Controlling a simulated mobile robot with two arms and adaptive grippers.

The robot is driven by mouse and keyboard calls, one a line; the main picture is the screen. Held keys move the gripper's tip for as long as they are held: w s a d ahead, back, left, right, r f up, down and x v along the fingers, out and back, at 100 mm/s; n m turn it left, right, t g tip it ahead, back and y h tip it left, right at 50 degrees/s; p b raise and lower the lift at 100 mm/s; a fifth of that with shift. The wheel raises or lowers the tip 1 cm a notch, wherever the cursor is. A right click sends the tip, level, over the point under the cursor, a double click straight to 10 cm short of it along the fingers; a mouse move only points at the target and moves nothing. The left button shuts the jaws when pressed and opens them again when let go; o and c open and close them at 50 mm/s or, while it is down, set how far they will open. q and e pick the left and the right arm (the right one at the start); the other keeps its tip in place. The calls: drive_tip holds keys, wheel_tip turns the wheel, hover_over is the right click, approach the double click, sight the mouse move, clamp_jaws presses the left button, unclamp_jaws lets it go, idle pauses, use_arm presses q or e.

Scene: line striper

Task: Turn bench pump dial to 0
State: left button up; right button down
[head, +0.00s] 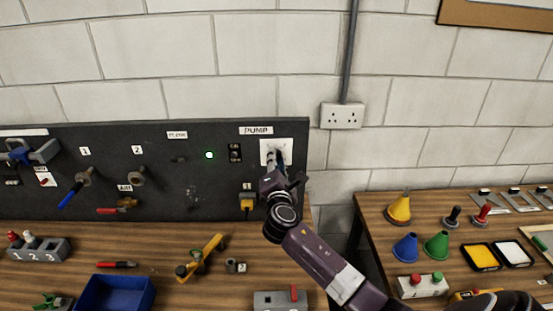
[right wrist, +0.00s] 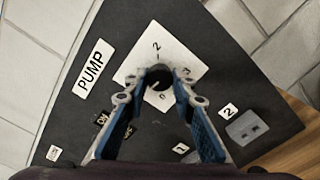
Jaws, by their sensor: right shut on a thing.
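The pump dial (right wrist: 159,77) is a round black knob on a white plate marked with numbers. The plate (head: 286,146) is at the right end of the dark upright panel (head: 222,148), under the PUMP label (head: 256,130). In the right wrist view, a 2 shows above the knob and a 3 to its right. A mark like a 0 shows below. My right gripper (right wrist: 160,84) has its blue-padded fingers on both sides of the knob and is shut on it. In the head view the gripper (head: 277,160) hides the knob. Its pointer is too small to read surely. My left gripper is out of view.
The panel also carries a lit green lamp (head: 209,155), a black switch (head: 235,153) and a yellow connector (head: 247,201). A grey box with a red lever (head: 294,293) stands on the bench below. A second table with cones (head: 405,247) is at right, past a gap.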

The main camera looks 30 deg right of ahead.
drive_tip(key=n, duration=1)
drive_tip(key=shift+f+n, duration=0.25)
drive_tip(key=shift+n, duration=0.35)
drive_tip(key=c, duration=2)
unclamp_jaws()
drive_tip(key=o, duration=0.4)
drive_tip(key=shift+r, duration=0.2)
drive_tip(key=v, duration=1.2)
drive_tip(key=shift+s, duration=0.1)
